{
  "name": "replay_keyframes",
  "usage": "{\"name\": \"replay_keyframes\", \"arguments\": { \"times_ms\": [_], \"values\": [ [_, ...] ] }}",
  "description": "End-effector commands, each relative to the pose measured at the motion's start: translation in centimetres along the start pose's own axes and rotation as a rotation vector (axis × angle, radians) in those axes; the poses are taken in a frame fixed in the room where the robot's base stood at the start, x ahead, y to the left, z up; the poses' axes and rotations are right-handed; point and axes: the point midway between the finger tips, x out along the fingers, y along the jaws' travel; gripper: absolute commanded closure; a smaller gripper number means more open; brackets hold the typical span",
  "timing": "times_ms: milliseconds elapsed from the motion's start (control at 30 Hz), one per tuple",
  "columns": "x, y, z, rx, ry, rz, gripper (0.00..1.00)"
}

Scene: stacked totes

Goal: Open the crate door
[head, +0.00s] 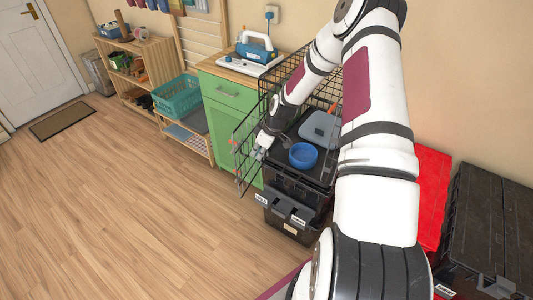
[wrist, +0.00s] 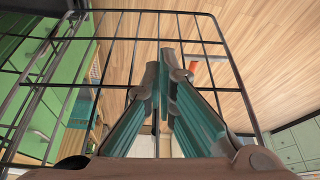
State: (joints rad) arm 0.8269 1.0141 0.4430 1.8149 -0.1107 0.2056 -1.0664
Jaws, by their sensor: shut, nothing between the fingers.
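A black wire crate (head: 268,88) stands on dark stacked totes, against the wall. Its wire door (head: 239,165) is swung outward on the left, angled out over the floor. The door frame also fills much of the wrist view (wrist: 238,80). An orange-red piece (wrist: 206,58) shows at the door beyond the fingers. My gripper (head: 260,153) is at the crate's front opening, close to the inner side of the door. In the wrist view its teal-padded fingers (wrist: 160,70) are together with nothing between them. I cannot tell whether they touch the wires.
A blue bowl (head: 303,155) and a grey lidded item (head: 320,130) sit in the crate. A green cabinet (head: 228,110) stands behind the door, with a shelf holding a teal basket (head: 178,97) to its left. Dark and red totes are at right.

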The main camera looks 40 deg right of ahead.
Motion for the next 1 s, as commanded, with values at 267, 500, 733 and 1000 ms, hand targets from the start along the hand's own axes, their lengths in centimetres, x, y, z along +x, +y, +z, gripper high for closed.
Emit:
{"name": "replay_keyframes", "arguments": {
  "times_ms": [267,500,733,1000],
  "values": [
    [1.4,-0.1,-3.0,-0.002,0.0,0.0,1.0],
    [1.9,0.0,-4.4,-0.001,-0.001,0.0,1.0],
    [2.0,0.0,-4.9,-0.002,0.0,0.0,1.0],
    [2.0,0.0,-4.9,-0.002,0.0,-0.001,1.0]
  ]
}}
